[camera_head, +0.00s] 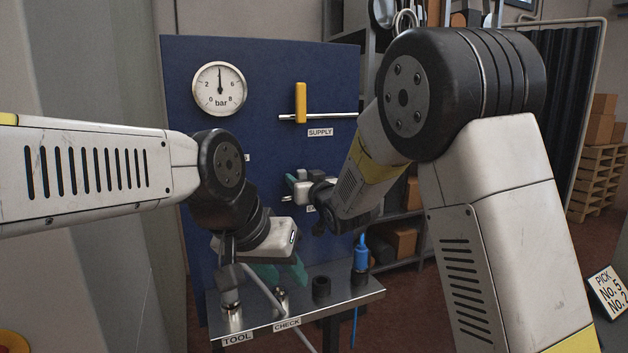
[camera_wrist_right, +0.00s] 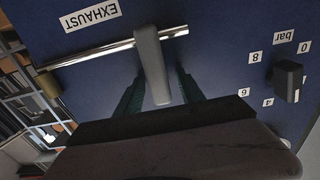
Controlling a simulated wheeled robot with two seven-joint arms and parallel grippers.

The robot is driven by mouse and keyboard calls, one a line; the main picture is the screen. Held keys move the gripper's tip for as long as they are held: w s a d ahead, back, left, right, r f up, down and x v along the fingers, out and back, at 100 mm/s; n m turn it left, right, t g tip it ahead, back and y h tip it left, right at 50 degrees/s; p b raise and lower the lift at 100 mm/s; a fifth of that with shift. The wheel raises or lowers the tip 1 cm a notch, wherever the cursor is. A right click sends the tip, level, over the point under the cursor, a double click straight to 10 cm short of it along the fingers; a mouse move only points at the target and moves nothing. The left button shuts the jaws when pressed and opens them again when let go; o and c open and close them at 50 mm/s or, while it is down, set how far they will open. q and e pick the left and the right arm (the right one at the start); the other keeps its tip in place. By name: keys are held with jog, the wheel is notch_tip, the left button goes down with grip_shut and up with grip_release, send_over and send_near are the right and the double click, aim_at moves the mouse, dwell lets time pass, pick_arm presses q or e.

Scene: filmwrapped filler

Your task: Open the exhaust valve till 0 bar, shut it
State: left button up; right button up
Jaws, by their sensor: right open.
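The round gauge (camera_head: 219,89) on the blue panel has its needle pointing straight up, between 2 and 6. In the right wrist view the grey exhaust valve handle (camera_wrist_right: 152,65) stands crosswise to its bright pipe (camera_wrist_right: 95,50), beside the EXHAUST label (camera_wrist_right: 90,14). My right gripper (camera_wrist_right: 160,92) is open, with one dark green finger on each side of the handle's lower end; contact cannot be told. In the head view my right gripper (camera_head: 294,184) is at the panel and hides most of this valve. My left gripper (camera_head: 281,273) hangs above the shelf; its opening is unclear.
The yellow SUPPLY handle (camera_head: 300,102) stands crosswise to its pipe. A black knob (camera_wrist_right: 288,81) with a bar scale sits right of the handle. The metal shelf (camera_head: 345,296) below carries a black socket (camera_head: 321,288), a blue piece (camera_head: 361,257) and metal parts near TOOL and CHECK.

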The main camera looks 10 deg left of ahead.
grip_shut()
dwell(1.3)
